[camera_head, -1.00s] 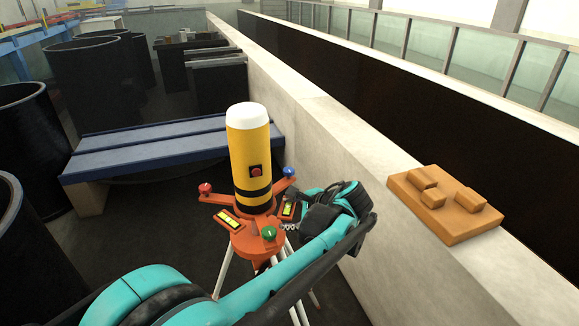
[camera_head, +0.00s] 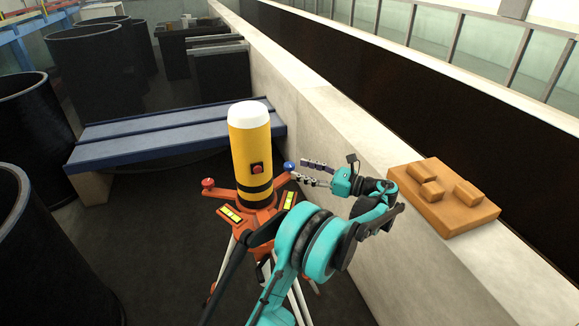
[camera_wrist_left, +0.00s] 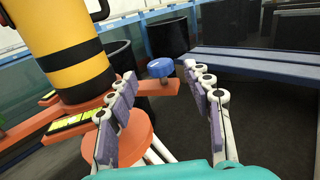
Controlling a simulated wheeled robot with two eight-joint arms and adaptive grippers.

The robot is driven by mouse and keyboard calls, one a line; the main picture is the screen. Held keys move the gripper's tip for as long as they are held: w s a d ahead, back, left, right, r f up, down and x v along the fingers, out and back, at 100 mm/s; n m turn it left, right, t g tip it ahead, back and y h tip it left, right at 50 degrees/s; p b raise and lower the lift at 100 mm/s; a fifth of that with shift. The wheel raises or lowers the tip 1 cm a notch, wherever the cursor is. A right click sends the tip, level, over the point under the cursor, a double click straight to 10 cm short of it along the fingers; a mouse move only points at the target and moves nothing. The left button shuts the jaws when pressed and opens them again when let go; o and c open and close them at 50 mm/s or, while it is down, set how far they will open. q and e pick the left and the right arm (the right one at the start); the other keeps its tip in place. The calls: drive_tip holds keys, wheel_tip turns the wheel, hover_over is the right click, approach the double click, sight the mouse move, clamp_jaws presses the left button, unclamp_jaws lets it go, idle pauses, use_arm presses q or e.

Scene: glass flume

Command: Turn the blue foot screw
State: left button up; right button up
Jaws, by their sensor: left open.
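The blue foot screw (camera_head: 289,167) is a small knob at the end of one orange arm of the tripod base (camera_head: 257,213). In the left wrist view the blue foot screw (camera_wrist_left: 160,68) stands ahead of the fingers, in the gap between them. My left gripper (camera_head: 304,172) is open, its fingertips close to the screw on its right side; I cannot tell whether they touch. The fingers also show in the left wrist view (camera_wrist_left: 160,75), spread apart and empty. The red foot screw (camera_head: 208,183) is on the left arm.
A yellow cylinder (camera_head: 249,150) with black bands, a white cap and a red button stands on the base. Yellow levels (camera_head: 231,214) sit on it. A concrete wall (camera_head: 340,125) runs behind, with an orange block board (camera_head: 440,200) on top. A blue bench (camera_head: 160,142) stands behind left.

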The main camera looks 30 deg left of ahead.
sight(294, 167)
use_arm(q)
drive_tip(key=a, duration=0.5)
drive_tip(key=shift+s+a, duration=0.1)
drive_tip(key=shift+s, duration=0.1)
drive_tip(key=shift+c, duration=0.3)
clamp_jaws()
